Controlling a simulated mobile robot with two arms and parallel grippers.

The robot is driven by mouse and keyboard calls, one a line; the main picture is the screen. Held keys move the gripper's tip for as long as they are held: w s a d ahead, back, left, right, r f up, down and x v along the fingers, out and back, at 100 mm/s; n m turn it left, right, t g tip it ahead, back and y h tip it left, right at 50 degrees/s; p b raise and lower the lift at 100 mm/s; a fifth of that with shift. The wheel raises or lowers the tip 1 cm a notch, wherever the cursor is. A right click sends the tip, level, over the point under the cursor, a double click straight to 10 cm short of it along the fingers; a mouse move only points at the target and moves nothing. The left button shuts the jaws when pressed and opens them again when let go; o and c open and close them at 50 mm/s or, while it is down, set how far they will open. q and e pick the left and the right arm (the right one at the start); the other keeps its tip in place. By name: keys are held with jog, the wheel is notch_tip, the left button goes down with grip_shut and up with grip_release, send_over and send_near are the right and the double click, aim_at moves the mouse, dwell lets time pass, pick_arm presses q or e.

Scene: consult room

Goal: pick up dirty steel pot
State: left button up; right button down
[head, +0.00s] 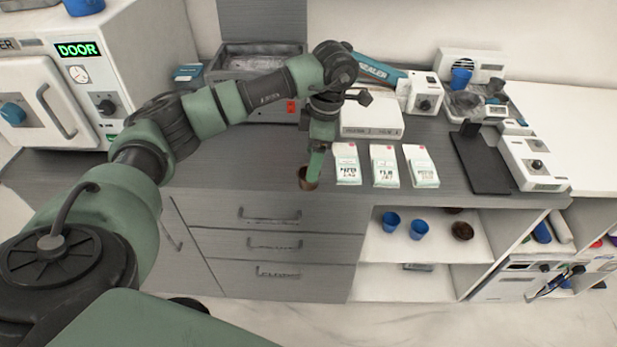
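A small brown-stained pot (306,184) stands near the front edge of the grey counter, left of the white pouches. I take it to be the dirty steel pot. My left gripper (314,174) points down right at it, and a green finger overlaps the pot's rim and opening. The finger hides part of the pot. I cannot tell whether the gripper is open or shut on the rim. My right gripper is not in view.
Several white pouches (384,166) lie just right of the pot. An open grey box (257,58) is behind. Blue cups (391,221) and a brown bowl (462,231) sit on the shelf below.

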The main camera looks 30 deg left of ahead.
aim_at(301, 172)
pick_arm(q)
jog(key=f, duration=0.1)
jog(key=f+p, duration=0.1)
jog(key=f, duration=0.1)
jog(key=a+f+p, duration=0.1)
jog(key=shift+s+f, duration=0.3)
jog(key=shift+f, duration=0.5)
jog(key=c, duration=1.3)
jog(key=shift+r, duration=0.1)
jog(key=shift+c, duration=0.2)
